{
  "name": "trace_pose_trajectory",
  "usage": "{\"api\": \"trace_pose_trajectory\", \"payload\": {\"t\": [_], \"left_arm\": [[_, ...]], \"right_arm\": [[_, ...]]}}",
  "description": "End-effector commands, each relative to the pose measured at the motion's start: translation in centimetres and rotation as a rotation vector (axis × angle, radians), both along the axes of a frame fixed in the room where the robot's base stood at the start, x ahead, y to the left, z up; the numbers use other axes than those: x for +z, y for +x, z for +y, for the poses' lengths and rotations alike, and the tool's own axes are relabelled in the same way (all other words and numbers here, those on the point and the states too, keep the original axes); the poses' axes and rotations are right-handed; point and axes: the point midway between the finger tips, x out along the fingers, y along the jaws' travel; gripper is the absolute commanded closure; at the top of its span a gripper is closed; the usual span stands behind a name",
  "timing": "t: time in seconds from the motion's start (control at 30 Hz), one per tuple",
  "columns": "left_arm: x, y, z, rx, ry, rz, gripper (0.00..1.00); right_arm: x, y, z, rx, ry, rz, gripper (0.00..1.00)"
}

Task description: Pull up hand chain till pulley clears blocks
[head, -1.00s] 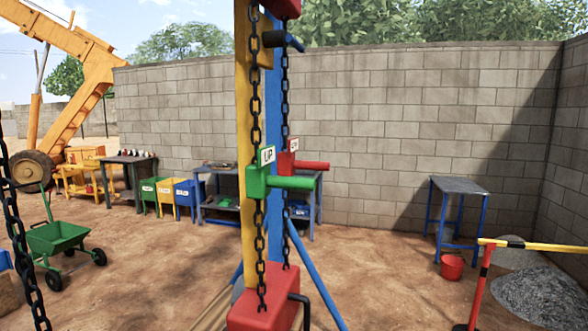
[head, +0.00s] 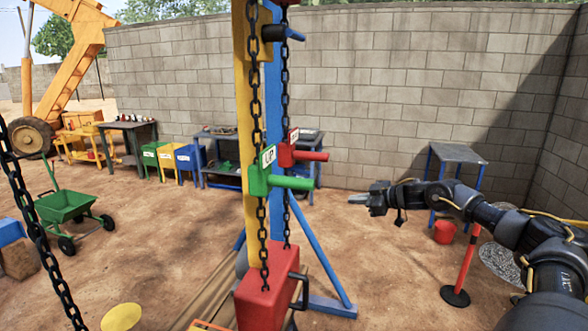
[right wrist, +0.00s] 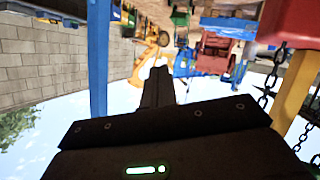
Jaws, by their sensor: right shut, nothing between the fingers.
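The hand chain (head: 262,115) hangs in front of a yellow and blue post. A green handle block (head: 262,180) labelled "UP" is on it, with a green grip sticking out to the right. A second chain (head: 285,100) behind it bears a red handle block (head: 290,154). Both chains run down to a red box (head: 267,290) with a black crank. My right gripper (head: 358,199) is shut and empty, to the right of the green handle and apart from it. It also shows shut in the right wrist view (right wrist: 158,78). The pulley and blocks cannot be made out. My left gripper is out of view.
Another chain (head: 35,225) hangs at the left. A blue brace (head: 325,255) slopes down right of the post. A blue table (head: 455,154), red bucket (head: 445,232) and barrier post (head: 467,262) stand at the right. A green wheelbarrow (head: 65,208) is at the left.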

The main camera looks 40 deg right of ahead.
Motion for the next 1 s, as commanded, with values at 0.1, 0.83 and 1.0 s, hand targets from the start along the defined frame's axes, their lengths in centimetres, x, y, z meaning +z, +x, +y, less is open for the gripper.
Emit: {"api": "trace_pose_trajectory", "payload": {"t": [0.1,0.83,1.0], "left_arm": [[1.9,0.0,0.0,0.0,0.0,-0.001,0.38],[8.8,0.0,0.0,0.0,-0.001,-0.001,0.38],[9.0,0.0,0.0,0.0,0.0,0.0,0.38]], "right_arm": [[8.3,0.3,4.1,0.103,-0.005,0.016,1.0],[28.7,-13.1,30.1,0.287,-0.098,0.73,1.0],[28.6,-14.4,30.9,0.248,-0.098,0.797,1.0]]}}
